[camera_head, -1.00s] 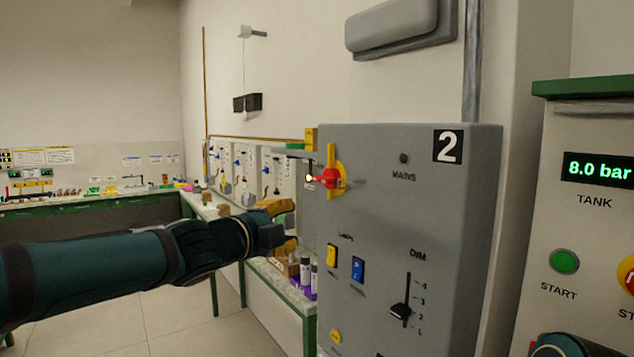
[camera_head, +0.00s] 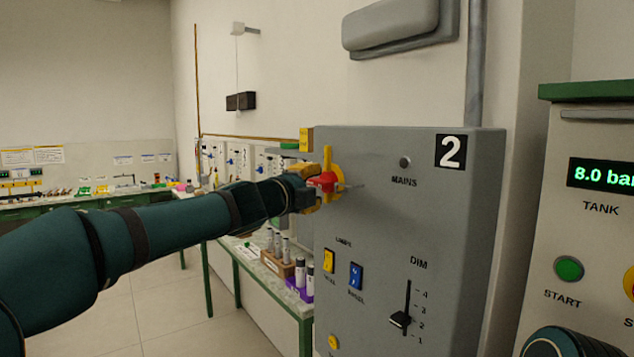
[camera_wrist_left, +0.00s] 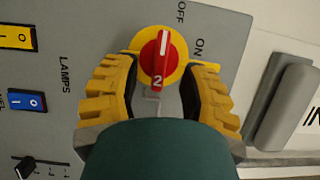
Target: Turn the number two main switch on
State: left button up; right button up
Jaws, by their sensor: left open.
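The number two main switch is a red knob (camera_head: 325,181) on a yellow plate (camera_head: 337,167), on the left part of the grey panel (camera_head: 450,215) marked 2. In the left wrist view the red knob (camera_wrist_left: 163,58) carries a 2, and its white line points up in the picture, closer to OFF than ON. My left gripper (camera_head: 308,191) is at the knob. Its yellow fingers (camera_wrist_left: 165,68) are open, one on each side of the knob; contact is unclear. The MAINS lamp (camera_head: 405,162) looks dark. My right gripper is out of view.
Below the switch are a yellow lamp switch (camera_head: 329,260), a blue one (camera_head: 356,275) and a DIM slider (camera_head: 400,319). A tank console (camera_head: 590,230) stands at the right. A bench with bottles (camera_head: 300,272) runs behind my left arm.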

aim_at(323, 175)
pick_arm(q)
jog(key=shift+x, duration=1.2)
jog(key=shift+o, duration=0.2)
jog(key=shift+a, duration=0.1)
grip_shut()
